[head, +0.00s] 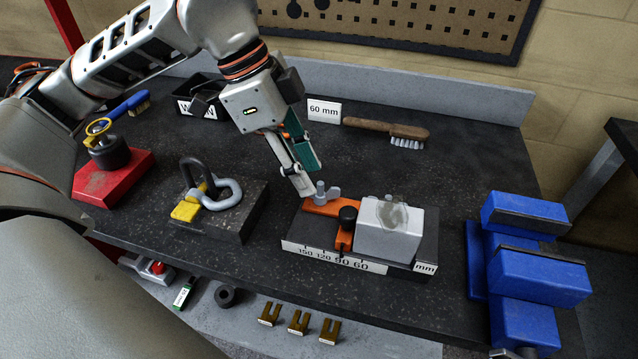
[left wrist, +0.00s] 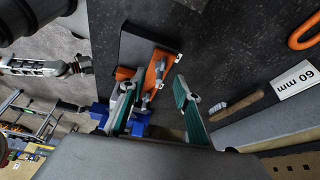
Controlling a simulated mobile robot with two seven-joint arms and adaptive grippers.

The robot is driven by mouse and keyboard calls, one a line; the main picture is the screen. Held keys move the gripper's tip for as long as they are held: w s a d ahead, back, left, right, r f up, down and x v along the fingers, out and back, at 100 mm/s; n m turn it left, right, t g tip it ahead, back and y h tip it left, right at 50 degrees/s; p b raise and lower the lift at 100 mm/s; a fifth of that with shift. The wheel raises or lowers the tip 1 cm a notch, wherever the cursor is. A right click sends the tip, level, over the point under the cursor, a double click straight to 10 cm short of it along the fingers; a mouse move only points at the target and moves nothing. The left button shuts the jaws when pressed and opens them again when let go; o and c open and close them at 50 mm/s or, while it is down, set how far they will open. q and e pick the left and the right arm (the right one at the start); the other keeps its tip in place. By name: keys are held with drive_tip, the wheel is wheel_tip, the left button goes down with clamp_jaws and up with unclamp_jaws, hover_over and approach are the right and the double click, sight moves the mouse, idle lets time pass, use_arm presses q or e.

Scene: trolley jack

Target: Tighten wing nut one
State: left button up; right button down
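A grey wing nut (head: 326,192) sits on a stud at the far left end of the orange clamp piece (head: 322,208) on the jig. The frames do not show whether it is wing nut one. My left gripper (head: 304,182) points down just behind and left of it, apart from it as far as I can tell. In the left wrist view the two fingers (left wrist: 157,82) stand wide apart with nothing held. The orange piece (left wrist: 155,72) and small grey hardware show between and beyond them. My right gripper cannot be made out in either view.
A blue vise (head: 530,265) is at right, a shackle block (head: 215,215) at left, a brush (head: 385,130) behind.

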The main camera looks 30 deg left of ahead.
sight(321, 194)
use_arm(q)
drive_tip(key=x, duration=0.3)
drive_tip(key=shift+d+f, duration=0.15)
drive_tip(key=shift+f, duration=0.15)
drive_tip(key=shift+w+d+f, duration=0.1)
drive_tip(key=shift+d+f, duration=0.05)
drive_tip(key=shift+f, duration=0.15)
clamp_jaws()
use_arm(e)
drive_tip(key=shift+w+d+f, duration=0.1)
drive_tip(key=shift+w, duration=0.1)
